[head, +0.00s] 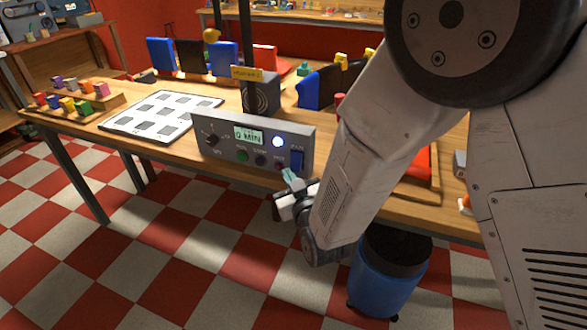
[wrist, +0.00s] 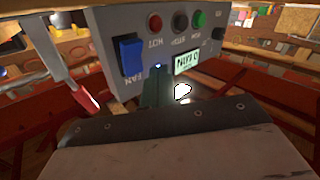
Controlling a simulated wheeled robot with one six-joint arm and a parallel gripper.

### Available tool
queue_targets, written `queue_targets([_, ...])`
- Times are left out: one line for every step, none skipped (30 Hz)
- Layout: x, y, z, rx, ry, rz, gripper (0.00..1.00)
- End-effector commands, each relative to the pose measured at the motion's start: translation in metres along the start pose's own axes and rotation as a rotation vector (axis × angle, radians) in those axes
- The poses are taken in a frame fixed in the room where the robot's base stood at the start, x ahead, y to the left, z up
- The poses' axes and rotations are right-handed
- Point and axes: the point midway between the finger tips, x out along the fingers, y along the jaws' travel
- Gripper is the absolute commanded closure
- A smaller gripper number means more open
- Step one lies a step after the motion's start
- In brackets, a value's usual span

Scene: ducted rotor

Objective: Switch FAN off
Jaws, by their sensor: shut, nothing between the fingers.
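The grey control panel (head: 255,140) stands at the front edge of the wooden table. Its blue FAN rocker switch (head: 297,158) is at the panel's right end. In the wrist view the panel appears turned over, with the blue FAN switch (wrist: 131,56) left of my fingers. My gripper (head: 291,176) is shut and empty, just in front of and below the switch in the head view. Its dark fingers (wrist: 157,90) point at the panel. I cannot tell whether they touch it, nor which way the rocker is tipped. A round lamp (head: 278,141) beside the switch glows white.
The panel also has a display (head: 248,136), a black knob (head: 211,140) and a green button (head: 242,155). A speaker-like box (head: 261,95) stands behind it. A white mat (head: 125,125) lies left. A blue bin (head: 385,280) stands on the floor below my arm.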

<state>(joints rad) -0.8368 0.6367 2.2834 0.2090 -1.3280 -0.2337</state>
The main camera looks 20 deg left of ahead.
Motion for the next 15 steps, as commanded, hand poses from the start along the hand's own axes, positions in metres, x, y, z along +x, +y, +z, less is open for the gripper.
queue_targets([0.004,0.004,0.003,0.0,0.0,0.002,1.0])
queue_targets([0.007,0.005,0.005,0.0,0.0,0.001,1.0])
queue_targets([0.009,0.007,0.007,0.0,0.0,0.001,1.0])
queue_targets([0.011,0.008,0.008,0.0,0.0,0.001,1.0])
queue_targets([0.012,0.009,0.009,0.0,-0.001,0.001,1.0])
queue_targets([0.014,0.01,0.01,0.0,-0.001,0.001,1.0])
queue_targets([0.015,0.011,0.011,0.0,0.0,0.001,1.0])
queue_targets([0.015,0.011,0.011,0.0,0.0,0.001,1.0])
queue_targets([0.016,0.012,0.012,0.001,0.0,0.0,1.0])
queue_targets([0.017,0.012,0.012,0.001,0.0,0.0,1.0])
queue_targets([0.017,0.012,0.012,0.001,0.0,0.0,1.0])
queue_targets([0.017,0.012,0.012,0.001,0.001,0.0,1.0])
queue_targets([0.017,0.012,0.012,0.001,0.0,0.0,1.0])
queue_targets([0.017,0.012,0.012,0.001,0.0,-0.001,1.0])
queue_targets([0.017,0.012,0.012,0.001,0.0,-0.001,1.0])
